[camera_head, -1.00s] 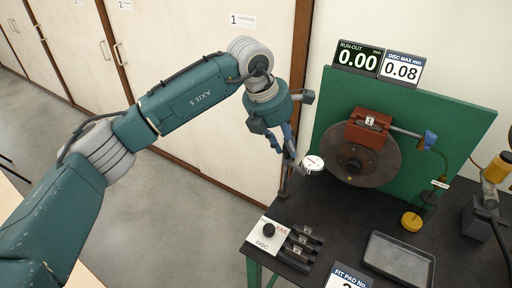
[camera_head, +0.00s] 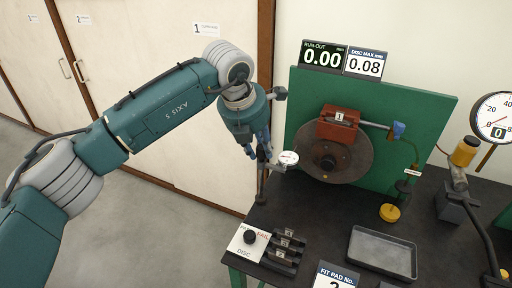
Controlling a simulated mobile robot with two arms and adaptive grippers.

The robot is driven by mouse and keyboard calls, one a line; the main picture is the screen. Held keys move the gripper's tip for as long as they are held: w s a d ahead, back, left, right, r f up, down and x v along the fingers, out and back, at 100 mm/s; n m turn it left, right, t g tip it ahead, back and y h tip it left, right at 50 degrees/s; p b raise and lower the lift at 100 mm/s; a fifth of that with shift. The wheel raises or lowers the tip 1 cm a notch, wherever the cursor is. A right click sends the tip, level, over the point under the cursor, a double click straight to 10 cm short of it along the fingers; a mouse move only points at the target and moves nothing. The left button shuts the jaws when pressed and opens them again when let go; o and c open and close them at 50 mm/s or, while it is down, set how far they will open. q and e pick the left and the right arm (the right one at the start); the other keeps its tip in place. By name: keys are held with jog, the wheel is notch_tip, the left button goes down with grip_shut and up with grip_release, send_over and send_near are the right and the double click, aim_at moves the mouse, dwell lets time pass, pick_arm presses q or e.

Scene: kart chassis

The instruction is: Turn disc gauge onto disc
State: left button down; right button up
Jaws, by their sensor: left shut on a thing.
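The disc gauge (camera_head: 288,158), a small round white dial, is just left of the disc's edge. The grey-brown disc (camera_head: 357,160) stands upright before a green panel, with a red caliper labelled 1 (camera_head: 339,122) over its top. My left gripper (camera_head: 266,156) points down beside the dial and is shut on the gauge's arm. A thin dark post (camera_head: 262,188) stands below it. The fingers hide part of the gauge arm, and I cannot tell whether the gauge touches the disc. My right gripper is not in view.
The run-out display (camera_head: 323,57) reads 0.00, beside a disc max sign (camera_head: 366,64) of 0.08. A large dial (camera_head: 495,118) stands right.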

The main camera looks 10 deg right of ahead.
pick_arm(q)
jog(key=shift+s+d+f, duration=0.15)
jog(key=shift+s, duration=0.05)
jog(key=c, duration=1.7)
grip_release()
jog(key=shift+o, duration=1.1)
jog(key=shift+d, duration=0.1)
jog(key=shift+r, duration=0.4)
jog(key=v, duration=1.1)
jog(key=shift+r, duration=0.15)
